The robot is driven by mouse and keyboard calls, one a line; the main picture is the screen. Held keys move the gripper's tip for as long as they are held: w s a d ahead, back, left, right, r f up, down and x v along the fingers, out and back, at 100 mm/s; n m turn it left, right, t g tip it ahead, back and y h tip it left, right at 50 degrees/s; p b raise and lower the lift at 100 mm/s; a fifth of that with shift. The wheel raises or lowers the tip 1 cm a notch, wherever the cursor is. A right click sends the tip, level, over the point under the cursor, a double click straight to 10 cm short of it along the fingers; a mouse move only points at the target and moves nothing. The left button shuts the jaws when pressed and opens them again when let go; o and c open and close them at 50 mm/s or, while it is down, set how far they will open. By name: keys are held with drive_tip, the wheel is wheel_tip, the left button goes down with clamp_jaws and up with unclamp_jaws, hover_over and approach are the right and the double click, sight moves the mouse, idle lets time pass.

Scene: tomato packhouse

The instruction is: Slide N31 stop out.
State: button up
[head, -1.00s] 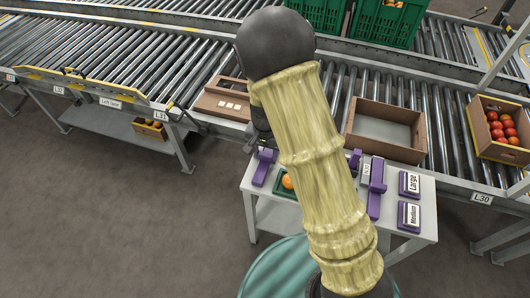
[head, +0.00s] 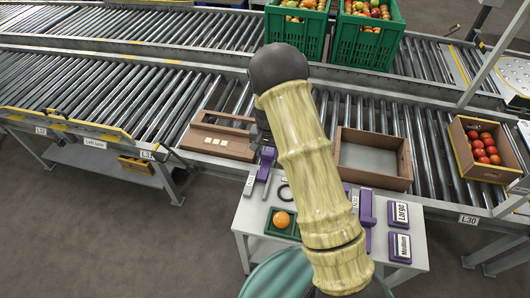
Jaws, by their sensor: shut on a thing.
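My gripper (head: 264,140) is a dark shape, mostly hidden behind my pale yellow arm. It is at the left rear of the small grey table. A purple piece (head: 267,159) is right at its fingers, and it appears shut on it. A small upright label plate (head: 250,184) stands just below it at the table's left edge; its writing is too small to read surely. I cannot tell which piece is the N31 stop. A second purple piece with a white label (head: 366,208) stands on the table right of my arm.
The table (head: 249,215) also holds a green tray (head: 270,222) with an orange fruit, a dark ring (head: 283,191) and purple Large (head: 399,212) and Medium (head: 400,247) signs. Behind are roller conveyors with an empty brown box (head: 374,183), a slotted brown box (head: 219,142) and a tomato box (head: 464,165).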

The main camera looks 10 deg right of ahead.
sight(267, 152)
drive_tip(key=shift+w+d+r, duration=0.1)
drive_tip(key=shift+w+r, duration=0.05)
drive_tip(key=shift+w, duration=0.1)
drive_tip(key=o, duration=1.4)
drive_tip(key=shift+w, duration=0.1)
drive_tip(key=shift+c, duration=0.2)
drive_tip(key=shift+o, duration=0.2)
drive_tip(key=shift+d+r, duration=0.1)
drive_tip(key=shift+r, duration=0.1)
wheel_tip(267, 152, up, 17)
drive_tip(key=p, duration=0.2)
drive_tip(key=shift+f, duration=0.1)
